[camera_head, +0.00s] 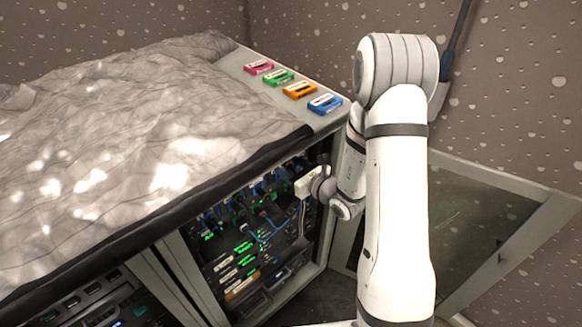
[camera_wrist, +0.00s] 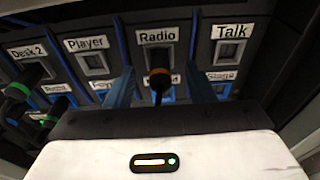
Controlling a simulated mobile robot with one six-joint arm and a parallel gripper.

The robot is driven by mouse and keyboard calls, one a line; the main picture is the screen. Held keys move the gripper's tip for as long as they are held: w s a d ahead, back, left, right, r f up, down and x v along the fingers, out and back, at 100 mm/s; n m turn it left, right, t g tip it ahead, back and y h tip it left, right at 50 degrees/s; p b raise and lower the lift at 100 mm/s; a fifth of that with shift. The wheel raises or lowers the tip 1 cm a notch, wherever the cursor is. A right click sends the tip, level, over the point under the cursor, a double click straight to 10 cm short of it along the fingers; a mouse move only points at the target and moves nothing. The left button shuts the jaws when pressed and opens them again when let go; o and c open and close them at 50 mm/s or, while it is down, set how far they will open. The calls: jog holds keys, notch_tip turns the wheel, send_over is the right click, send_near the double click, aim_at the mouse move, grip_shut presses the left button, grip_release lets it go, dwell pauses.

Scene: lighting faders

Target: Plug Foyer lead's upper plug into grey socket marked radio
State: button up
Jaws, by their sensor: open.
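In the wrist view, the socket under the Radio label (camera_wrist: 157,35) has a dark plug (camera_wrist: 160,78) with an orange band in front of it. The plug hides most of the socket, so I cannot tell how far in it sits. My gripper (camera_wrist: 161,88) is open, with one blue finger on each side of the plug and a visible gap to each. The plug's lower end and lead are hidden behind my gripper body. In the head view, my gripper (camera_head: 304,187) is at the open front of the rack. I cannot make out which lead is Foyer.
Sockets marked Player (camera_wrist: 96,63) and Talk (camera_wrist: 224,54) look empty beside Radio. Green-lit dark plugs (camera_wrist: 17,92) stand at the left, by Desk 2. Coloured cassettes (camera_head: 300,90) lie on the cabinet top beside a grey cloth (camera_head: 120,130). An open door (camera_head: 490,215) stands at the right.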

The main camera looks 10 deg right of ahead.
jog(key=shift+s+d, duration=0.1)
jog(key=v, duration=0.7)
jog(key=shift+s+b, duration=0.2)
jog(key=shift+b, duration=0.25)
jog(key=shift+d, duration=0.15)
